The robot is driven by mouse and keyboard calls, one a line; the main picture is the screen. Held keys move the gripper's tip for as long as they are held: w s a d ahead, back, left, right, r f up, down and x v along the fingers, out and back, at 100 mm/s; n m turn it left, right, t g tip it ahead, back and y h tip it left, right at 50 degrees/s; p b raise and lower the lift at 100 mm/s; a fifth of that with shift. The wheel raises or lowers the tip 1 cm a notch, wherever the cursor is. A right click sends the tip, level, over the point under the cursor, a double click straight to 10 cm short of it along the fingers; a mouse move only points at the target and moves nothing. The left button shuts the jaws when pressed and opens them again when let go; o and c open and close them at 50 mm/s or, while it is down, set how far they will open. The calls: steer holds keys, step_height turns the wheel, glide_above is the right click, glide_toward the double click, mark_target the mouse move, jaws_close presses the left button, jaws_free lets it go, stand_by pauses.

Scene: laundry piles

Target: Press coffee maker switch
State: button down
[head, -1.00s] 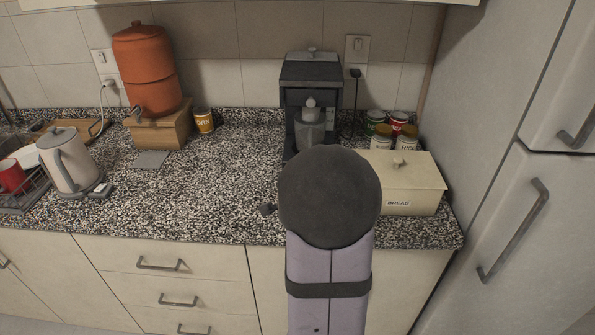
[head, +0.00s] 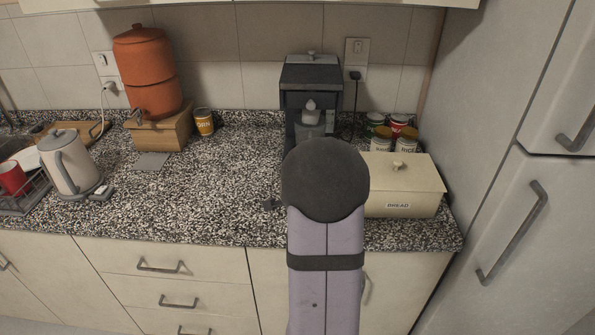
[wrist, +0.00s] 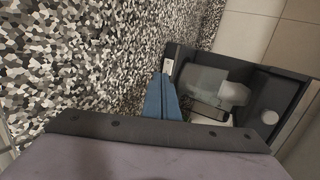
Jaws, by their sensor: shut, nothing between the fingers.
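The dark grey coffee maker (head: 311,75) stands against the back wall, with a cup or jug (head: 309,117) in its front opening. My arm covers its lower front in the head view. In the wrist view the coffee maker (wrist: 285,95) lies on its side in the picture, at the right. A small pale patch (wrist: 168,66) shows on its near edge; it may be the switch, but it is too small to be sure. My gripper (wrist: 161,80) is shut, with its blue fingertips just below that patch in the picture. I cannot tell whether they touch it.
A cream bread box (head: 405,184) and several cans (head: 380,138) stand right of the coffee maker. A wall outlet (head: 357,50) is behind.

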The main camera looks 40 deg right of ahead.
steer(key=x, duration=0.2)
steer(key=p+x, duration=0.1)
steer(key=x, duration=0.2)
steer(key=r+p+x, duration=0.1)
steer(key=x, duration=0.2)
steer(key=shift+w+d, duration=0.1)
steer(key=shift+w, duration=0.15)
steer(key=shift+w+d+f+p, duration=0.1)
steer(key=shift+w+d+p, duration=0.35)
steer(key=shift+w+d, duration=0.35)
steer(key=shift+a, duration=0.1)
